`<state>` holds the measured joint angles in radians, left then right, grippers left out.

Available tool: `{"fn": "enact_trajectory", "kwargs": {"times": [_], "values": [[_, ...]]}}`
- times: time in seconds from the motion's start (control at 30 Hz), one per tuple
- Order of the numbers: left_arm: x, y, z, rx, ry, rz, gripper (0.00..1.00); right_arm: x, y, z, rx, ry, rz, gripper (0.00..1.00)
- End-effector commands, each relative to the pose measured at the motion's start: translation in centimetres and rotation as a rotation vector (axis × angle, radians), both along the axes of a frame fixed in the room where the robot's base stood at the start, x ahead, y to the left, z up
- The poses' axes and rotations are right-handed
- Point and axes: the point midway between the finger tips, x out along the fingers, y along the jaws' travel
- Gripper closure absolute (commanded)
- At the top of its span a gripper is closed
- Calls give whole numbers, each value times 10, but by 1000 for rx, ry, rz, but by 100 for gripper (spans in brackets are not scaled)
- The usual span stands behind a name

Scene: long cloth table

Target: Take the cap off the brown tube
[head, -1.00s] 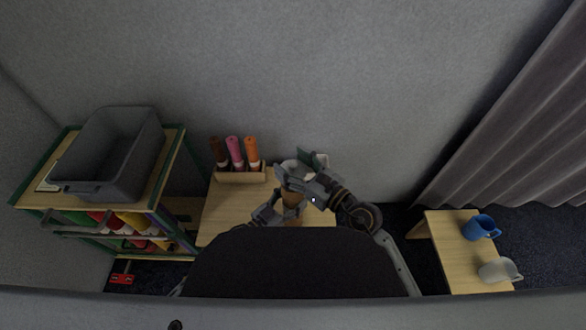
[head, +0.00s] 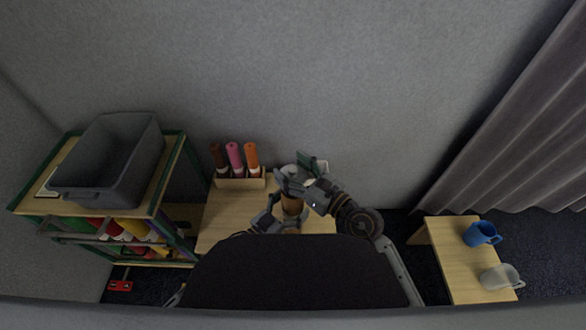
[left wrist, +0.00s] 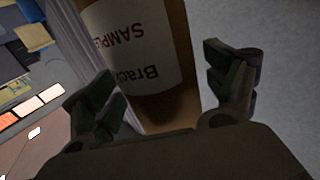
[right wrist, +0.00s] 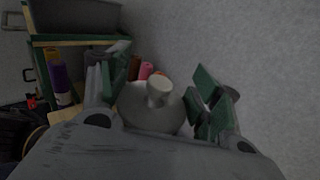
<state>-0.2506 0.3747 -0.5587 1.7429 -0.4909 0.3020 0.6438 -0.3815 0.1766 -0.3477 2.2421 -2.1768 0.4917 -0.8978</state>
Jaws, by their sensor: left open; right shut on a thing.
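The brown tube (head: 291,206) stands upright between my two grippers in the head view. In the left wrist view the tube (left wrist: 160,104) fills the space between the fingers, with a white label reading "SAMPLE". My left gripper (head: 276,210) is open around the tube; its fingers (left wrist: 165,95) stand apart on either side. My right gripper (head: 297,180) is above the tube, shut on the pale grey cap (right wrist: 150,112), a round piece with a small knob. Whether the cap still touches the tube is hidden by the right gripper.
A wooden rack (head: 240,183) with brown, pink and orange rolls stands at the table's (head: 222,215) back left. A shelf with a grey bin (head: 110,160) is further left. A side table with a blue mug (head: 481,234) and a pale mug (head: 500,276) is at right.

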Motion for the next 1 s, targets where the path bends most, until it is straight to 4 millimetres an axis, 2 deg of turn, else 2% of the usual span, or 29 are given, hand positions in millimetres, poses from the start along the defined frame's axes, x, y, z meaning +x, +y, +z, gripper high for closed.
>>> {"fn": "enact_trajectory", "kwargs": {"times": [0.27, 1.0], "values": [[-9, 10, -1, 1, 2, 1, 14, 0, 0, 0, 0, 0, 0, 64], [-61, 60, -1, 1, 2, 0, 14, 0, 0, 0, 0, 0, 0, 64]]}}
